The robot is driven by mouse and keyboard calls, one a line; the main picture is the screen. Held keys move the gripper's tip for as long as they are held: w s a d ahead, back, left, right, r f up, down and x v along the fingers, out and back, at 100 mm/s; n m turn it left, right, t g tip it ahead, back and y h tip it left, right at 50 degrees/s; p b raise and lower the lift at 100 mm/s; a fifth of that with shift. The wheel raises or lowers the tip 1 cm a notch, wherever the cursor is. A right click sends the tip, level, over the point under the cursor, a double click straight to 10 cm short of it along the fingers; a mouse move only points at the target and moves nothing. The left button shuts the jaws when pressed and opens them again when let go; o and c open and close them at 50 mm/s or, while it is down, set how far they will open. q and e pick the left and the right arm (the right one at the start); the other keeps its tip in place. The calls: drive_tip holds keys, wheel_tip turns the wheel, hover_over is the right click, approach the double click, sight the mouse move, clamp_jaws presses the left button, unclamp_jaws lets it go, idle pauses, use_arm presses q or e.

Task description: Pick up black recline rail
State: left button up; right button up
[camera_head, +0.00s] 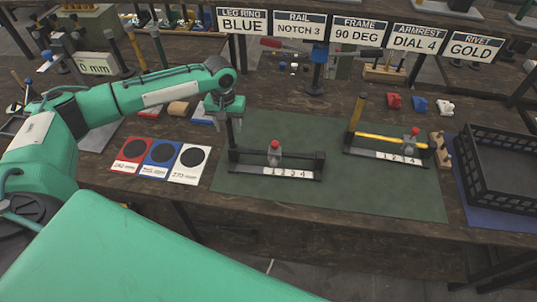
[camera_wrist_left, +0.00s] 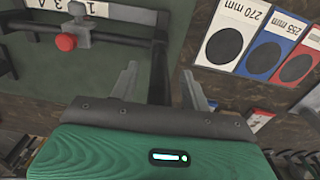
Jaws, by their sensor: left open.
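The black recline rail (camera_head: 303,155) lies along a fixture on the green mat, over a white strip numbered 1 to 4, with a red knob (camera_head: 274,146) near its middle. A dark upright part (camera_wrist_left: 157,72) rises at its left end. My left gripper (camera_head: 231,122) points down over that end. In the left wrist view the open fingers (camera_wrist_left: 160,88) stand on either side of this dark upright part. I cannot tell whether they touch it. The red knob also shows in the left wrist view (camera_wrist_left: 66,42). My right gripper is not in view.
A second fixture with a yellow bar (camera_head: 385,139) stands to the right on the green mat (camera_head: 315,195). A black crate (camera_head: 500,165) is at the far right. Red, blue and white cards (camera_head: 160,155) lie left of the mat. The mat's front is clear.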

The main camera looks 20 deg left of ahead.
use_arm(q)
drive_tip(key=shift+r, duration=0.1)
clamp_jaws()
